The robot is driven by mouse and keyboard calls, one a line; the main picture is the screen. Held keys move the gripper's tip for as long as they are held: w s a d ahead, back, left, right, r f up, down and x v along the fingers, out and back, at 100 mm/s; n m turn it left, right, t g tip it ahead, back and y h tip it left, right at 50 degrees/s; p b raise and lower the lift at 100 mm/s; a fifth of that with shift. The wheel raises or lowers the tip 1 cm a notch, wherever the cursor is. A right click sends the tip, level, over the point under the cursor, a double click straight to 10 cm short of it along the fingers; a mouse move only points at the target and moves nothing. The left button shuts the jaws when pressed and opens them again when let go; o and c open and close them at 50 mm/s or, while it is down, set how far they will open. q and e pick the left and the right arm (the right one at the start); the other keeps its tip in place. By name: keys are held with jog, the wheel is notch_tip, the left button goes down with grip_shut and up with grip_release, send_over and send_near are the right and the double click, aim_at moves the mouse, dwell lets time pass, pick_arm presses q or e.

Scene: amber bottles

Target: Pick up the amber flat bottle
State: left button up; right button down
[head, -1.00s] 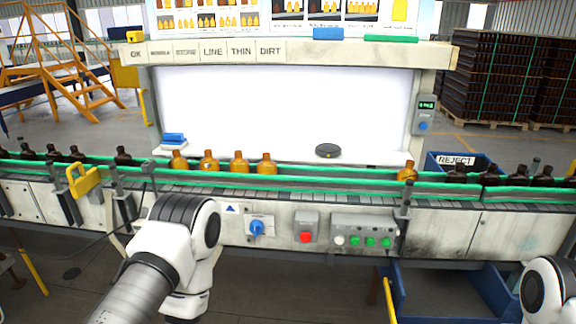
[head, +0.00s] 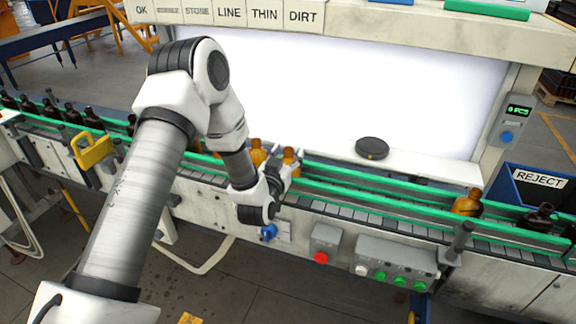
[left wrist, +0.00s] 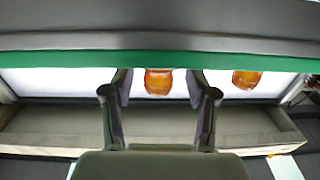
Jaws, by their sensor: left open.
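Amber bottles stand on the conveyor in the head view. One amber bottle (head: 291,159) is just beyond my left gripper (head: 284,174), and another amber bottle (head: 258,153) is to its left, partly hidden by my arm. In the left wrist view, an amber bottle (left wrist: 158,82) shows between the two fingers of my open left gripper (left wrist: 160,88), with no visible grip on it. A second amber bottle (left wrist: 246,79) is to the right, outside the fingers. Which of them is flat I cannot tell. My right gripper is not in view.
Green guide rails (head: 355,200) run along the conveyor. Another amber bottle (head: 467,203) stands further right, with dark bottles (head: 538,217) beyond it. A black disc (head: 372,148) lies on the ledge before the bright panel. A control box (head: 395,265) juts out in front.

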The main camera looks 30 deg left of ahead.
pick_arm(q)
jog(key=shift+w+f, duration=0.3)
jog(key=shift+w, duration=0.25)
jog(key=shift+s+r, duration=0.15)
jog(key=shift+s, duration=0.1)
grip_shut()
jog(key=shift+w, duration=0.1)
